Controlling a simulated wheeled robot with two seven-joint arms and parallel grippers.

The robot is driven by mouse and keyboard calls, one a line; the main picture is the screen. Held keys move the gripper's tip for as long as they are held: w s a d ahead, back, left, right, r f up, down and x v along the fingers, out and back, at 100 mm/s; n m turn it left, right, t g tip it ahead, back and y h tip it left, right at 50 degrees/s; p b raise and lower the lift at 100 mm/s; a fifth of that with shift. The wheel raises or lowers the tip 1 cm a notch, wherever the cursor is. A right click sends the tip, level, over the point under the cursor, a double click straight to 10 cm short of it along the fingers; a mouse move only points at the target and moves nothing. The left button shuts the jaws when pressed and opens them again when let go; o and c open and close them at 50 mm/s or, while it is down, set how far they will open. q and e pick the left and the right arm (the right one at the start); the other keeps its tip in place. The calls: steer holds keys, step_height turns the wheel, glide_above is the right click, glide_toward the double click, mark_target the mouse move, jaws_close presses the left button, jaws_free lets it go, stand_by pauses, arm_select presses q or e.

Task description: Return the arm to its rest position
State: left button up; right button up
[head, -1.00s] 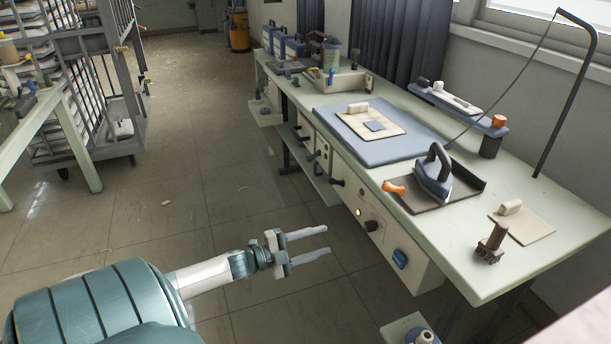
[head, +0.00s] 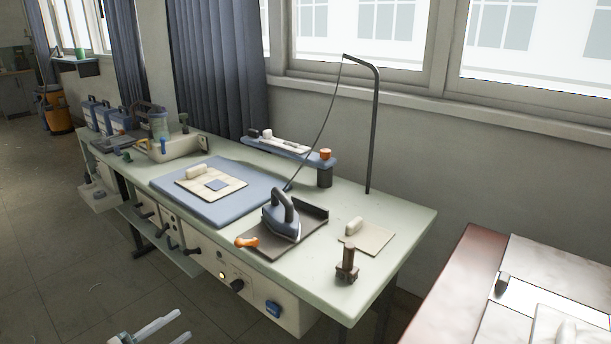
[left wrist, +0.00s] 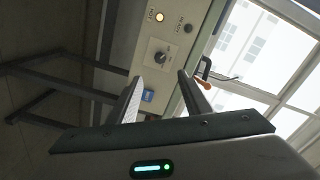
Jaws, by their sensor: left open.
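My left gripper (head: 162,332) shows at the bottom edge of the head view, with its two pale fingers apart and nothing between them. It is over the floor, in front of the ironing table (head: 395,222) and apart from it. In the left wrist view its fingers (left wrist: 158,95) are also spread, with the table's control panel (left wrist: 172,45) beyond them. The rest of the left arm is below the head view. My right gripper is not in view.
On the table are an iron (head: 281,218) on a dark tray, a blue pad (head: 170,188), a brown spool stand (head: 347,265) and a thin black pole (head: 373,130). A reddish-brown table (head: 455,268) stands at the right. Floor (head: 50,270) at the left is clear.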

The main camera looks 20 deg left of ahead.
arm_select(q)
steer(key=shift+f, duration=0.1)
steer(key=s+d+f+n+g+y+p, duration=0.1)
steer(key=s+d+f+n+y+p, duration=0.15)
steer(key=f, duration=0.45)
steer(key=s+d+f+n+g+y+p, duration=0.1)
steer(key=s+d+f+n+g+y, duration=0.2)
steer(key=f, duration=0.4)
steer(key=s+d+f+n+y+p, duration=0.1)
steer(key=s+d+f+n, duration=0.25)
steer(key=f, duration=0.25)
steer(key=s+d+f+n+g+p, duration=0.1)
steer(key=s+d+f+n+g, duration=0.1)
steer(key=s+d+f, duration=0.2)
steer(key=s+d+f+n+g+p, duration=0.1)
steer(key=s+d+f, duration=0.3)
steer(key=d, duration=0.6)
steer(key=s+d+f+n+g+p, duration=0.2)
steer(key=s+d+f+g, duration=0.2)
steer(key=s+d, duration=0.3)
steer(key=shift+s+d+f+n+h, duration=0.2)
steer(key=shift+f+n+h, duration=0.25)
steer(key=shift+f, duration=0.15)
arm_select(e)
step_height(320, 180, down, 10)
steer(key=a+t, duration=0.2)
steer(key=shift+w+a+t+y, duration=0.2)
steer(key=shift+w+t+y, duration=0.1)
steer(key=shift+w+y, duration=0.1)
